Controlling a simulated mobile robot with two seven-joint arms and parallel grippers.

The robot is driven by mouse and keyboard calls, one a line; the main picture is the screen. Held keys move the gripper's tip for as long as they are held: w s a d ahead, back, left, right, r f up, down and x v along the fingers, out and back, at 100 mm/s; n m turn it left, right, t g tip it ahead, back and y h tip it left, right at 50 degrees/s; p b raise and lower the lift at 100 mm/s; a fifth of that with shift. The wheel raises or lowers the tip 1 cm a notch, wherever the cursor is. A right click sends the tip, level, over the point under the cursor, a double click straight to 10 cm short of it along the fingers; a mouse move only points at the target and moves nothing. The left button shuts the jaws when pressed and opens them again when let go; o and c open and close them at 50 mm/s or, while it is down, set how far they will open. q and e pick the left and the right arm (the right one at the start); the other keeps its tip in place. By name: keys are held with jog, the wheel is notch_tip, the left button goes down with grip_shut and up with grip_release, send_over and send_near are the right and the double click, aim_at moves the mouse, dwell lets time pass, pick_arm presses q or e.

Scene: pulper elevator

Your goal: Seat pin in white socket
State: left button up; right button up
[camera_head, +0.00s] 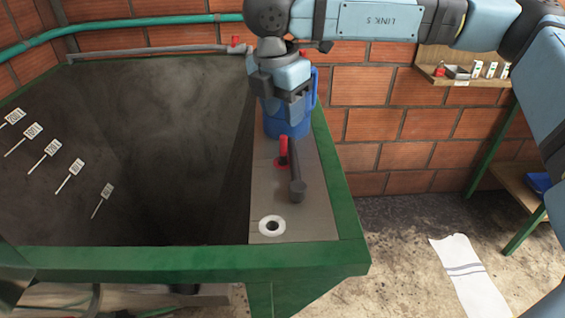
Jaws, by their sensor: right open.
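The white socket (272,226) is a white ring with a dark hole, near the front of the grey ledge on the tank's right side. Behind it a dark grey bar with a thick rounded near end (297,188) stands or lies by a red upright piece (284,147) and a red ring (280,163) on the ledge. This looks like the pin at a red socket; I cannot tell how deep it sits. My right gripper (286,97) is open, pointing down above the ledge, behind the pin and apart from it.
A blue jug (288,127) stands on the ledge just behind and below my right gripper. A green-rimmed dark tank (150,130) with several white tags opens to the left. A brick wall (385,120) stands behind. The ledge around the white socket is clear.

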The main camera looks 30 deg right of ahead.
aim_at(283, 136)
jog(key=shift+w+d+f+p, duration=0.1)
jog(key=shift+w+f, duration=0.05)
jog(key=shift+f, duration=1.05)
jog(key=shift+w+d+f+p, duration=0.1)
jog(key=shift+w+f, duration=0.05)
jog(key=shift+f, duration=1)
jog(key=shift+w+d+f+p, duration=0.1)
jog(key=shift+w+f, duration=0.05)
jog(key=shift+f, duration=1.05)
grip_shut()
